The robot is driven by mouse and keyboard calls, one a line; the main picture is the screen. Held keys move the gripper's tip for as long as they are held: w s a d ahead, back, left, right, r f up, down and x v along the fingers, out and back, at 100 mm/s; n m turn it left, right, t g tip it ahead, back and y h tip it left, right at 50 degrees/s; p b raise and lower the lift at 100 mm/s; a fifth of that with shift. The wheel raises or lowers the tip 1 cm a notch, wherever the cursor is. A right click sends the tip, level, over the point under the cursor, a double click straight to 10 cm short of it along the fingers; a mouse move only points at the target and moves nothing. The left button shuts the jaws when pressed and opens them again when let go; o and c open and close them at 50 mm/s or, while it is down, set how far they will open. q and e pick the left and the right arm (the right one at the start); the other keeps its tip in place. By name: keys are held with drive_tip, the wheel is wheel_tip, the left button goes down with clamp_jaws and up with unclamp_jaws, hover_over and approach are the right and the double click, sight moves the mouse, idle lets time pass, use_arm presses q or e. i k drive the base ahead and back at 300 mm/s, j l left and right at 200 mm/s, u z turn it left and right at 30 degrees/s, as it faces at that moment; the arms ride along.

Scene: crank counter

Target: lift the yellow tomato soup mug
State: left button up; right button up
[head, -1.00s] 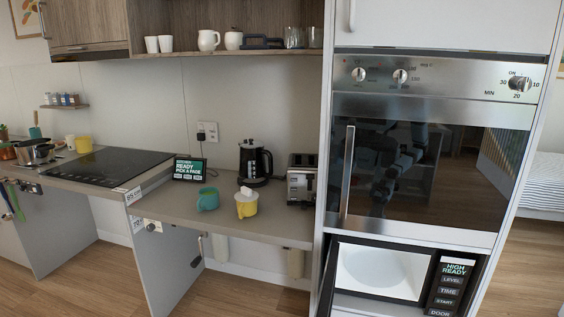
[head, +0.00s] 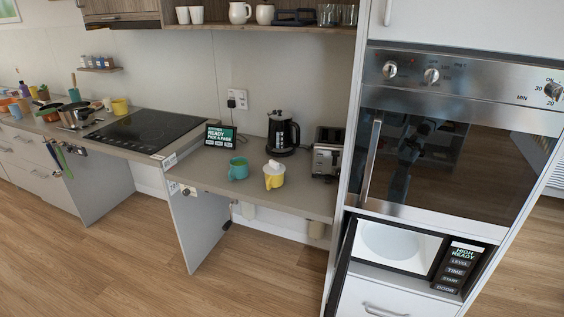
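The yellow mug (head: 274,180) stands upright on the lower grey counter (head: 222,181), with something white on its top. A teal mug (head: 238,169) stands just to its left, a small gap apart. I cannot read any soup label on the yellow mug. Another yellow mug or cup (head: 120,107) stands far left, behind the hob. Neither of my grippers shows in the head view.
A black kettle (head: 282,134), a toaster (head: 327,153) and a small sign (head: 220,136) stand behind the mugs. The microwave door (head: 340,268) hangs open at the right of the counter. The wooden floor (head: 150,270) in front is clear.

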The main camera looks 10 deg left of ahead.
sight(271, 181)
drive_tip(key=i+j, duration=0.15)
drive_tip(key=j, duration=0.15)
drive_tip(key=i+j, duration=0.15)
drive_tip(key=i+j+z, duration=0.1)
drive_tip(key=j, duration=0.3)
drive_tip(key=i+j+z, duration=0.15)
drive_tip(key=i+j, duration=0.25)
drive_tip(key=i+j+z, duration=0.1)
drive_tip(key=i+j, duration=0.25)
drive_tip(key=j, duration=0.2)
drive_tip(key=i+j+z, duration=0.1)
drive_tip(key=i, duration=0.35)
drive_tip(key=i+j+z, duration=0.1)
drive_tip(key=i, duration=0.3)
drive_tip(key=j, duration=0.1)
